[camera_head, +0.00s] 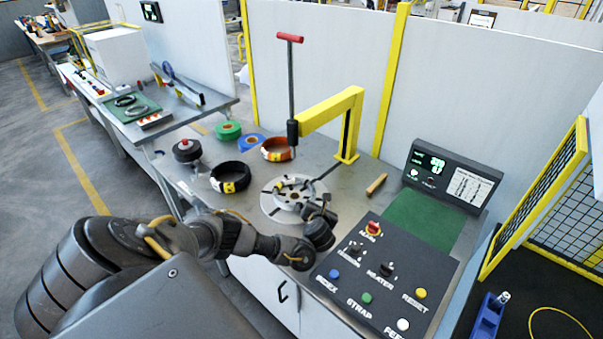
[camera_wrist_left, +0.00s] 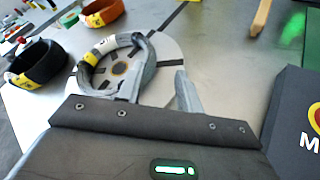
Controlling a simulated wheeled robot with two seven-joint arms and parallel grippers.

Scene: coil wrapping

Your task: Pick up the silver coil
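The silver coil (camera_wrist_left: 149,68) is a grey ring with a yellow label, resting on a slotted round turntable (camera_wrist_left: 176,60) in the left wrist view. In the head view the turntable (camera_head: 270,208) lies on the metal bench, and my left gripper (camera_head: 311,207) is at its right side, partly covering the coil. My left gripper (camera_wrist_left: 160,88) is open. Its left finger overlaps the coil's near edge and its right finger is outside the ring. Whether either finger touches the coil cannot be told. My right gripper is not in view.
A black coil (camera_head: 230,177) and an orange coil (camera_head: 278,149) lie beyond the turntable, with green tape (camera_head: 228,130) and blue tape (camera_head: 251,143). A yellow post arm (camera_head: 335,108) overhangs the bench. A button panel (camera_head: 385,275) stands close on the right.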

